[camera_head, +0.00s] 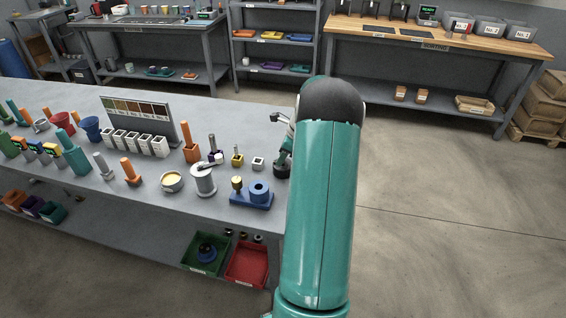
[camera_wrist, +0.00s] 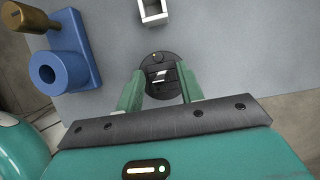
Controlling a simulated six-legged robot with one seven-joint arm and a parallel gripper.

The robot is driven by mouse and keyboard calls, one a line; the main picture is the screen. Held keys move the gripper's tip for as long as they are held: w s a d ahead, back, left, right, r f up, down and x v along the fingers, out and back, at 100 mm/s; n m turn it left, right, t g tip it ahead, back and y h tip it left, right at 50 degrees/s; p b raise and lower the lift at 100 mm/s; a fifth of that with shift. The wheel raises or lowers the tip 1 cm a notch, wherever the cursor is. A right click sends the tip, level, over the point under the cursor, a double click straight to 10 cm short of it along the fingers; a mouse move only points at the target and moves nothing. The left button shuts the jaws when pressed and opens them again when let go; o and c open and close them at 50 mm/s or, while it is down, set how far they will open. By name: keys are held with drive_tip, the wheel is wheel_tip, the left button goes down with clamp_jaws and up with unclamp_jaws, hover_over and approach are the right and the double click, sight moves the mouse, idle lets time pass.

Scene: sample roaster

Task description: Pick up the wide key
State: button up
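My gripper (camera_wrist: 160,78) is open, with its two green fingers apart. In the wrist view a dark round disc (camera_wrist: 157,58) with pale slot-like marks lies beyond and between the fingertips; I cannot tell whether they touch it. The disc also shows at the bench's right end in the head view (camera_head: 282,172). No piece is clearly recognisable as the wide key. My arm hides part of the gripper in the head view.
A blue block with a ring (camera_head: 259,192) and a brass-topped post (camera_head: 237,184) stands near the disc, as does a small white square holder (camera_head: 258,163).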

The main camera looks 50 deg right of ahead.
clamp_jaws()
drive_tip(key=shift+r, duration=0.1)
